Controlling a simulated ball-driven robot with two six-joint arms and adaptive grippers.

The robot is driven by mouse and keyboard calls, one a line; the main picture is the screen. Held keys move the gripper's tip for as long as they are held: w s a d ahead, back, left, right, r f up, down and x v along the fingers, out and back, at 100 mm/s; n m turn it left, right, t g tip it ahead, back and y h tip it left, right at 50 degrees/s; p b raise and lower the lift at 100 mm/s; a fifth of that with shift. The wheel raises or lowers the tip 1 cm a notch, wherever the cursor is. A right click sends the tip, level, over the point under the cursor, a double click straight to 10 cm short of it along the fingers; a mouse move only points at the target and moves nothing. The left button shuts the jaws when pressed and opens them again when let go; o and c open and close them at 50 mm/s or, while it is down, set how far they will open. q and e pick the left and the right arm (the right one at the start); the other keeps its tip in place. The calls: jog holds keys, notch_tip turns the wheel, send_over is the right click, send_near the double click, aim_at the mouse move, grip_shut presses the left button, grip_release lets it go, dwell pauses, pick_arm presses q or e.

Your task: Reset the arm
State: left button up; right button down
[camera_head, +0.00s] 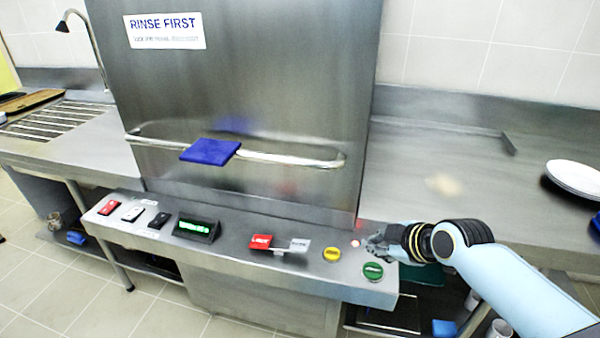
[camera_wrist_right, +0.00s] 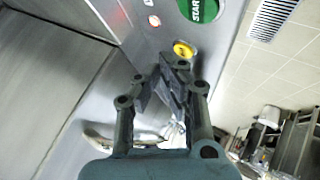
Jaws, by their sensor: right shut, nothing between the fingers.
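My right gripper (camera_head: 376,243) is at the right end of the dishwasher's control ledge, close to the green button (camera_head: 373,271) and the yellow button (camera_head: 331,254). In the right wrist view the gripper (camera_wrist_right: 163,75) has its fingers shut with nothing between them. The green START button (camera_wrist_right: 199,8) and the yellow button (camera_wrist_right: 183,49) lie past its fingertips there. My right arm comes in from the lower right. I cannot tell from these views whether the fingertips touch the panel. My left gripper is not in view.
The control ledge (camera_head: 230,255) also carries a red lever (camera_head: 261,242), a lit green display (camera_head: 197,228) and several switches. A blue cloth (camera_head: 210,151) hangs on the hood's handle bar (camera_head: 290,158). White plates (camera_head: 575,177) stand on the right counter. A tap (camera_head: 84,35) is at the left.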

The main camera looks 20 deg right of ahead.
jog(key=s+a+r+m+g+h, duration=0.1)
jog(key=s+r+m+g, duration=0.2)
jog(key=s, duration=0.6)
jog(key=s+a+r+m+g+h, duration=0.1)
jog(key=s+r+m, duration=0.35)
jog(key=s, duration=0.45)
jog(key=s+a+r+m+g+h, duration=0.1)
jog(key=s+r+m, duration=0.2)
jog(key=s+r, duration=0.35)
notch_tip(320, 180, down, 34)
jog(key=s+d+g+b, duration=0.2)
jog(key=s+d+b, duration=0.1)
jog(key=b, duration=0.5)
jog(key=s+f+b, duration=0.3)
jog(key=s+f, duration=0.6)
jog(key=f, duration=0.3)
jog(key=s+f+g+b, duration=0.1)
jog(key=s+f+b, duration=0.3)
jog(key=s+f, duration=0.6)
notch_tip(320, 180, down, 4)
jog(key=shift+d+r+y, duration=0.25)
jog(key=shift+d+y, duration=0.05)
jog(key=shift+d, duration=0.15)
